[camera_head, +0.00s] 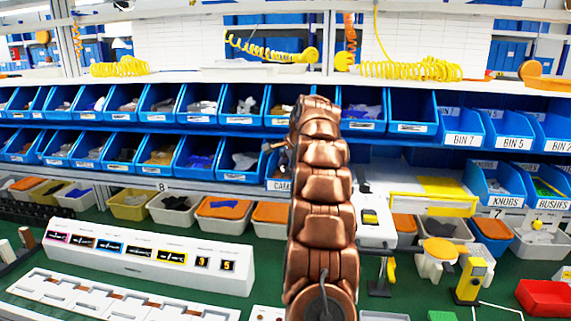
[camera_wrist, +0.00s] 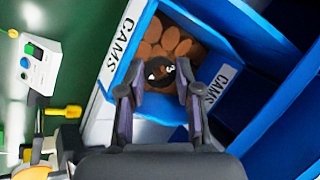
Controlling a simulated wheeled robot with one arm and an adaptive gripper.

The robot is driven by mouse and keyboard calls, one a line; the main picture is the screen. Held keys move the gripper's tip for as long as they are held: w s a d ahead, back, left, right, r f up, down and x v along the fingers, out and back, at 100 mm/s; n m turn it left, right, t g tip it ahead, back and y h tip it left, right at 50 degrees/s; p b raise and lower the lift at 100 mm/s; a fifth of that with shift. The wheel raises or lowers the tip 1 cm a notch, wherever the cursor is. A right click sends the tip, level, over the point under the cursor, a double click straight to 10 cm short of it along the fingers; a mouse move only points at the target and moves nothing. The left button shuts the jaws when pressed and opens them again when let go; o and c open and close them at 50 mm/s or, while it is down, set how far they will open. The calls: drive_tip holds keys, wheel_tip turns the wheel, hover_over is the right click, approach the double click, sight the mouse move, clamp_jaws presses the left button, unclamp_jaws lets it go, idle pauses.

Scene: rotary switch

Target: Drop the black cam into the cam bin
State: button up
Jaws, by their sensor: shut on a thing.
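In the wrist view my gripper (camera_wrist: 158,90) is shut on the black cam (camera_wrist: 160,72), which sits between the two fingertips and shows small white marks. The cam is in front of the open mouth of the blue cam bin (camera_wrist: 222,42), labelled CAMS. Several brown round pieces lie inside the bin behind the cam. I cannot tell how far the cam is above them. In the head view my copper-coloured arm hides most of the cam bin; part of its label (camera_head: 279,185) shows left of the arm. The cam is not clear there.
Rows of blue bins, such as BIN 7 (camera_head: 462,125) and KNOBS (camera_head: 494,185), line the shelves. A white panel with coloured labels (camera_head: 150,255) lies on the green bench at left. A yellow device (camera_head: 471,275) and red tray (camera_head: 545,297) stand at right.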

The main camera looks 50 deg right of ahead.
drive_tip(key=o, duration=0.8)
drive_tip(key=v, duration=1.2)
idle(0.5)
